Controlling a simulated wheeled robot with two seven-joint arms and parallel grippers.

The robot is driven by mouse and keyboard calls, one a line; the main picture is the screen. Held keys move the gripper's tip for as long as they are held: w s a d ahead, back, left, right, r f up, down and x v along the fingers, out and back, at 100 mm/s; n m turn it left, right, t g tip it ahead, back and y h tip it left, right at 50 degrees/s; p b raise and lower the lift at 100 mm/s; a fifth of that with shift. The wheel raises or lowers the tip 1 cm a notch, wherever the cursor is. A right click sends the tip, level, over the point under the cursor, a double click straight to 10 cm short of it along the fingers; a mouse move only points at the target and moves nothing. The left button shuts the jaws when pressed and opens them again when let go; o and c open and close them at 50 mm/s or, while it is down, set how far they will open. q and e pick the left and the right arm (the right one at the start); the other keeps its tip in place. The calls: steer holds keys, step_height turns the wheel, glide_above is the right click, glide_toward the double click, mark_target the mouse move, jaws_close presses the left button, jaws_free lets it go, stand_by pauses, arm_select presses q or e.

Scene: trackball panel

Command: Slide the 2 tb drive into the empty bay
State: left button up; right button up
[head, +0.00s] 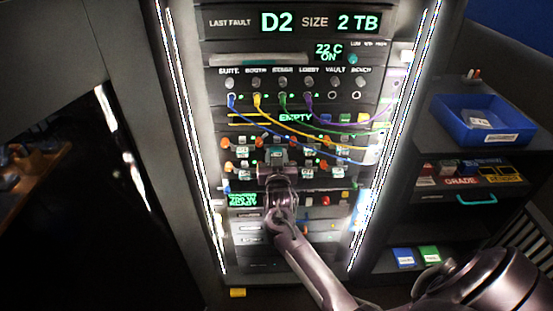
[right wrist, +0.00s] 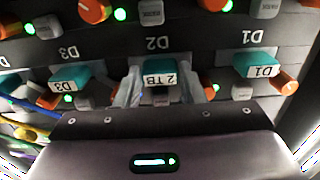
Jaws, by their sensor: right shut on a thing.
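The 2 TB drive (right wrist: 160,80) shows its teal handle and white label between the two pale fingers of my right gripper (right wrist: 160,92). In the head view my right gripper (head: 278,168) is at the drive rows of the rack, shut on the drive. The drive sits below the D2 label (head: 277,153) position, in line between drive D1 (right wrist: 262,68) and drive D3 (right wrist: 75,80). The drive's body is hidden behind its handle, so I cannot tell how deep it is in the bay. My left gripper is not in view.
The rack display (head: 300,22) reads last fault D2, size 2 TB. Coloured cables (head: 300,140) hang across the rack above the drives. Orange knobs and lit buttons flank the bays. A blue bin (head: 480,105) stands on the shelf at right.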

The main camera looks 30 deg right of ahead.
steer(key=o, duration=1)
steer(key=shift+o, duration=0.2)
steer(key=shift+s+a+f, duration=0.1)
steer(key=shift+s, duration=0.15)
steer(key=b+v, duration=0.1)
steer(key=v, duration=0.6)
steer(key=shift+s+a, duration=0.1)
